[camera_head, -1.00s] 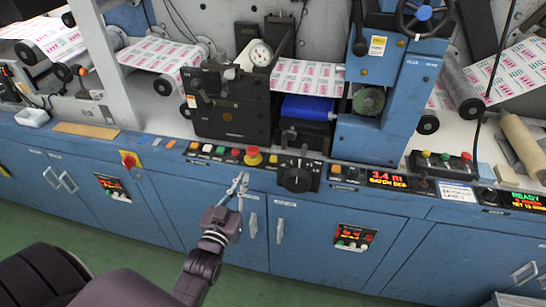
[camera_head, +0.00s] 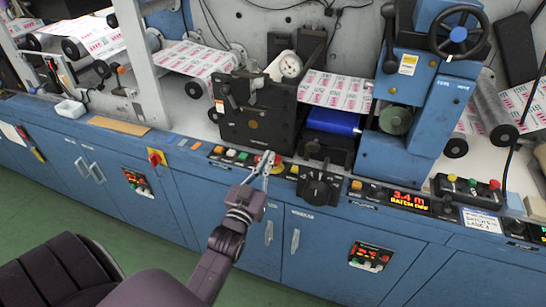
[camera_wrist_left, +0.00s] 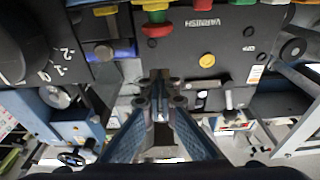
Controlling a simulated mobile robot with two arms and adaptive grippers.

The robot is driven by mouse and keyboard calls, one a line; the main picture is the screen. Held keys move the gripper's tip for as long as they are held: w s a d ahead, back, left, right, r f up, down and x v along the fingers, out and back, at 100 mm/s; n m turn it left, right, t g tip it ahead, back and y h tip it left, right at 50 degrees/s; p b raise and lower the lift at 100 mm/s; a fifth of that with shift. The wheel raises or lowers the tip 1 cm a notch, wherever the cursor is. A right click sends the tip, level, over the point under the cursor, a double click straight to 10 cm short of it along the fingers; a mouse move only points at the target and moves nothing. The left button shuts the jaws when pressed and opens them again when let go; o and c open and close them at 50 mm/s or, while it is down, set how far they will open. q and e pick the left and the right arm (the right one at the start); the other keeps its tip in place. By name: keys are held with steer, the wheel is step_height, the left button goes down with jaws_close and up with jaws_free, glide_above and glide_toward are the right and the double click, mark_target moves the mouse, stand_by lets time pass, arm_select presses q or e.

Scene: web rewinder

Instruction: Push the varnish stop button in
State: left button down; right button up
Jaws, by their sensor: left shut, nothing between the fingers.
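The varnish controls are a row of buttons on the dark ledge panel. In the left wrist view the word VARNISH is upside down, near a red button (camera_wrist_left: 205,4) cut by the top edge and a green one (camera_wrist_left: 250,4). In the head view the red button (camera_head: 256,159) is partly covered by my left fingertips. Contact cannot be told. My right gripper is out of view.
A black rotary knob (camera_head: 318,190) juts out right of the buttons. Blue cabinet doors (camera_head: 325,245) lie below.

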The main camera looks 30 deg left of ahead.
arm_select(q)
steer(key=x, duration=0.5)
steer(key=shift+w+r+p, duration=0.2)
steer(key=shift+w+p, duration=0.1)
steer(key=shift+p, duration=0.1)
steer(key=f, duration=0.3)
steer(key=shift+s, duration=0.4)
steer(key=shift+s+f, duration=0.2)
steer(key=shift+f, duration=0.4)
